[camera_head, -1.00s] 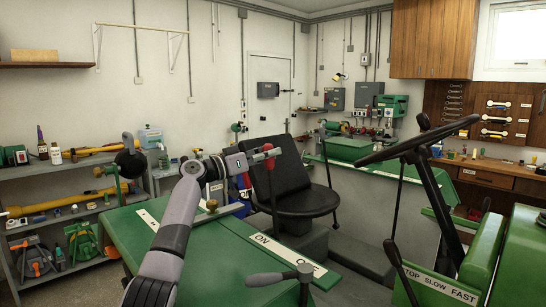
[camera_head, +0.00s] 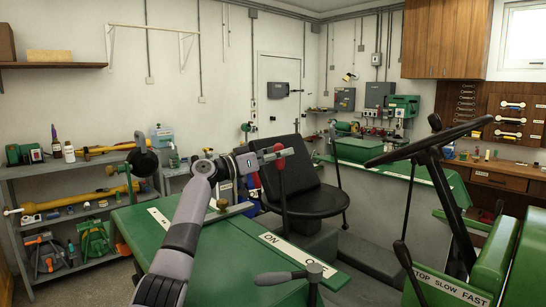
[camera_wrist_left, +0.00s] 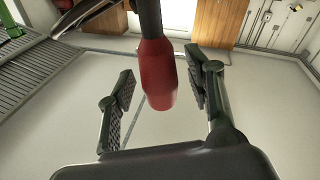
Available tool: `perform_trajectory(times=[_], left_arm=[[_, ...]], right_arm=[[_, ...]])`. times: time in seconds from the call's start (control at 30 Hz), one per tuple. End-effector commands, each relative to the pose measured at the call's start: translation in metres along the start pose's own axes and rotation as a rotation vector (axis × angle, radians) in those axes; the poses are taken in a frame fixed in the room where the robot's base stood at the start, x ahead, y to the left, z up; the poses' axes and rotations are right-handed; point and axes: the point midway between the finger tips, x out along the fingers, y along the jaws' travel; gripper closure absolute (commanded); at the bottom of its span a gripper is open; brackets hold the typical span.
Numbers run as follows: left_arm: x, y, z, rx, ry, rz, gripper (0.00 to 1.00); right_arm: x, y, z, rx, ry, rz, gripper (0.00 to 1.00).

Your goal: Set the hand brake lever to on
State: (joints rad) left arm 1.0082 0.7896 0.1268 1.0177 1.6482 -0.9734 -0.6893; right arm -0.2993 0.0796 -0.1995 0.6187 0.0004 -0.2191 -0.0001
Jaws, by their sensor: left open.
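The hand brake lever has a red grip (camera_head: 279,169) on a dark shaft. It stands nearly upright beside a white plate (camera_head: 290,248) on the green tractor body; the plate reads ON at its left, and its right-hand word is partly covered. My left gripper (camera_head: 268,154) reaches the lever from the left at grip height. In the left wrist view, the red grip (camera_wrist_left: 158,75) hangs between the two open fingers of my left gripper (camera_wrist_left: 160,88), with gaps on both sides. My right gripper does not show.
A grey-handled lever (camera_head: 290,274) stands in front of the plate. The black seat (camera_head: 300,180) is just behind the brake lever. The steering wheel (camera_head: 430,140) and a STOP SLOW FAST panel (camera_head: 447,288) are at the right. Shelves (camera_head: 75,170) stand at the left.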

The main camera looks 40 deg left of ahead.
Motion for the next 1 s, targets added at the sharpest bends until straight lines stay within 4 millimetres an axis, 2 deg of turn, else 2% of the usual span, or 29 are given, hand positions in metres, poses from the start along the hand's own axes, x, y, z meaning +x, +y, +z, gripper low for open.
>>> perform_trajectory(times=[0.17, 0.4, 0.6, 0.8, 1.0], left_arm=[[-0.020, -0.001, 0.001, 0.002, -0.002, -0.003, 0.52], [-0.069, -0.001, 0.002, 0.001, -0.004, -0.003, 0.52], [-0.103, -0.001, 0.002, -0.001, -0.003, -0.001, 0.52], [-0.118, 0.000, 0.001, -0.001, -0.001, 0.000, 0.52], [-0.119, 0.000, 0.001, -0.001, -0.001, 0.000, 0.52]], right_arm=[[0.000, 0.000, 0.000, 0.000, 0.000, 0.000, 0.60], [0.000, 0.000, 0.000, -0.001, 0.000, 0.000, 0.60], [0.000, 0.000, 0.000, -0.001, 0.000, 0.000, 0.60], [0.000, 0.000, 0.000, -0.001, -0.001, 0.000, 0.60], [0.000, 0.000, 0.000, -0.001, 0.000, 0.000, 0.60]])
